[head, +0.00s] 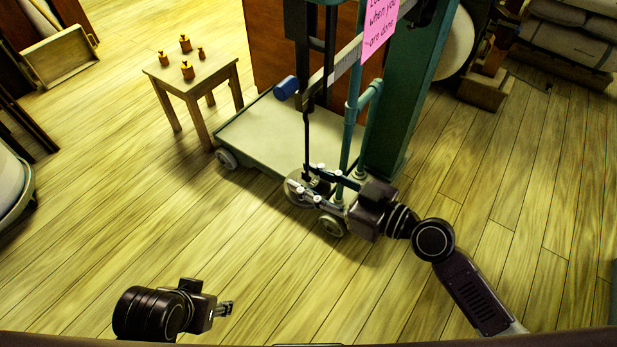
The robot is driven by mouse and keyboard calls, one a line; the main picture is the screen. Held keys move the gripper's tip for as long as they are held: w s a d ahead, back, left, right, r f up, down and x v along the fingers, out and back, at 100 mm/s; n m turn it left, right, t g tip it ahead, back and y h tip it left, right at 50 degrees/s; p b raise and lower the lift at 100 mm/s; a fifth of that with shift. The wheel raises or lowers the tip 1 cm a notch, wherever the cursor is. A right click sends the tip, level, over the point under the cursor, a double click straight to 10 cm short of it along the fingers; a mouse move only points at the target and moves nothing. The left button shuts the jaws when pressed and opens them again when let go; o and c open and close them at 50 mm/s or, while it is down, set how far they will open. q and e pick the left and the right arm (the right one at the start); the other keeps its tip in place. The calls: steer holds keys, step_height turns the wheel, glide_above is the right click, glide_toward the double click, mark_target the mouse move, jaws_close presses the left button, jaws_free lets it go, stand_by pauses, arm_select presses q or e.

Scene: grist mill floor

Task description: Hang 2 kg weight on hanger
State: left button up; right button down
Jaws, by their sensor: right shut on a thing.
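A platform scale (245,140) stands on the floor, with a dark thin hanger rod (307,135) hanging down from its beam. My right gripper (312,187) reaches in from the right and is shut on a grey round weight (293,190) at the rod's lower end. The fingers cover part of the weight. I cannot tell whether it rests on the hanger or is only beside it, and no marking on it is readable. My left gripper (226,308) is low at the left over bare floor, away from the scale; its finger gap is too small to judge.
A small wooden table (192,77) with several brass-coloured weights (187,70) stands behind the scale at the left. A pink note (380,27) hangs at the beam. A green column (407,90) rises behind the rod. Sacks (570,45) lie at the far right. The front floor is clear.

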steer(key=c, duration=1.3)
jaws_free()
steer(key=shift+v, duration=6.05)
steer(key=shift+f, duration=0.1)
